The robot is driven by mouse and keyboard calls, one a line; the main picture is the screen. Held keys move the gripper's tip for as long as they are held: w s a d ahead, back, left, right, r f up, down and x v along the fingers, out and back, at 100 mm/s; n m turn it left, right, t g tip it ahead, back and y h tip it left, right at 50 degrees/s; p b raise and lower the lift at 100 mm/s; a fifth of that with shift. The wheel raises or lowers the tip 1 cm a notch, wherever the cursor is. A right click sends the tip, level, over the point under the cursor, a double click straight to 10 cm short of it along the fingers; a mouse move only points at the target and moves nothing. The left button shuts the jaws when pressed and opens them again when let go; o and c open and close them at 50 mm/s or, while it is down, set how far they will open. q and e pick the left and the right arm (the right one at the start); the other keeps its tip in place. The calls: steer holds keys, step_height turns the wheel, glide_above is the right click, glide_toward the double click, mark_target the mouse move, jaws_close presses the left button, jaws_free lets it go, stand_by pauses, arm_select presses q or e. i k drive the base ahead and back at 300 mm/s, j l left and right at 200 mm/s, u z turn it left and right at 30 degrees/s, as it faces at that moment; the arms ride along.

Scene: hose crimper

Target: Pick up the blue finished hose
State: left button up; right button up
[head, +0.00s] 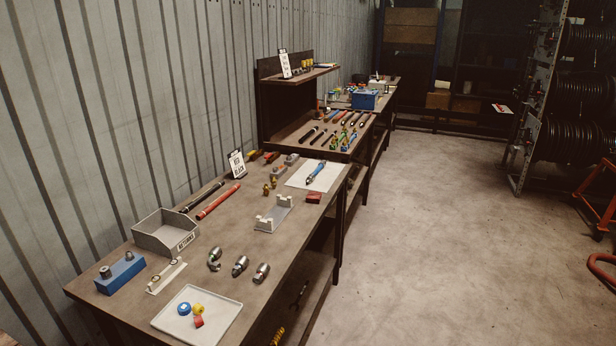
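A short blue hose-like piece (316,172) with dark ends lies on a white sheet (330,177) at the far end of the near workbench. It is small in the view, so its end fittings are not clear. Several thin hoses or tools (340,117) lie in a row on the bench behind, some dark and some orange; their details are too small to tell. Neither of my grippers is in view.
The near workbench (225,250) stands along the corrugated wall. It holds a grey bin (160,240), a blue block (121,273), a white tray (225,316), metal fittings (240,265) and a red hose (218,201). The floor (430,240) to the right is clear.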

mark_target(311, 176)
steer(key=i+u, duration=0.1)
steer(key=u, duration=1.85)
steer(key=i+l, duration=0.15)
steer(key=l, duration=0.9)
steer(key=i+l+u, duration=0.1)
steer(key=l, duration=0.9)
steer(key=i+l, duration=0.15)
steer(key=l, duration=0.9)
steer(key=i+l, duration=0.1)
steer(key=l, duration=0.95)
steer(key=i+l+u, duration=0.1)
steer(key=l, duration=0.95)
